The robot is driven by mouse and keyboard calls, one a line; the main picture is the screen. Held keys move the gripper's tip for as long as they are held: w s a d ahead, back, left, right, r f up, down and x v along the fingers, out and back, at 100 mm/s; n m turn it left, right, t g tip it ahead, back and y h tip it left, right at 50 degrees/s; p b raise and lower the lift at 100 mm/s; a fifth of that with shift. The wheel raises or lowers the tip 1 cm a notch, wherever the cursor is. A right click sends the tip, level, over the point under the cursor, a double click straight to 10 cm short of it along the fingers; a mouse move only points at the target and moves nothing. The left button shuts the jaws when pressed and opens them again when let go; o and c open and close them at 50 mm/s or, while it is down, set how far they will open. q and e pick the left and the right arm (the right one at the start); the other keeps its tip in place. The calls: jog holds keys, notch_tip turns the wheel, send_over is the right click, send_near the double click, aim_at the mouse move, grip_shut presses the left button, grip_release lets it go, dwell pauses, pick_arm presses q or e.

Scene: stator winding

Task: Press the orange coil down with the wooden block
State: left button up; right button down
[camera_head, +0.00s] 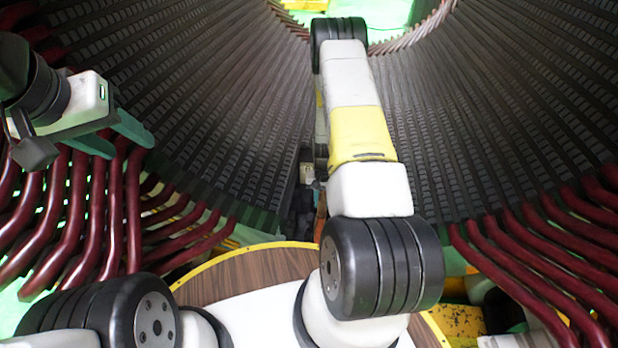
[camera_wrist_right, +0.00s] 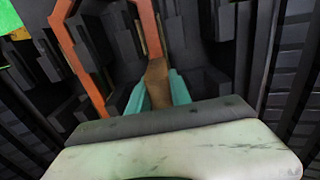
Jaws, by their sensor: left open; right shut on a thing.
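In the right wrist view the orange coil (camera_wrist_right: 80,62) is a bent strip among dark slots. One leg runs down the left and another comes down at top centre. The brown wooden block (camera_wrist_right: 157,72) stands between the teal fingers of my right gripper (camera_wrist_right: 158,92), which is shut on it. The block's far end meets the lower end of the coil's centre leg in the picture; I cannot tell whether they touch. In the head view my right arm hides its gripper. My left gripper (camera_head: 128,144) is open and empty at the left, above dark red bars.
Dark ribbed stator walls (camera_head: 220,90) curve around on both sides. Dark red bent bars (camera_head: 70,215) stick out at the lower left, with more red bars (camera_head: 540,265) at the lower right. A wood-patterned round surface with a yellow rim (camera_head: 240,272) lies at the bottom.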

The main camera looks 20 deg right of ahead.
jog(key=shift+f, duration=0.3)
dwell(0.5)
dwell(0.4)
jog(key=shift+r, duration=5.8)
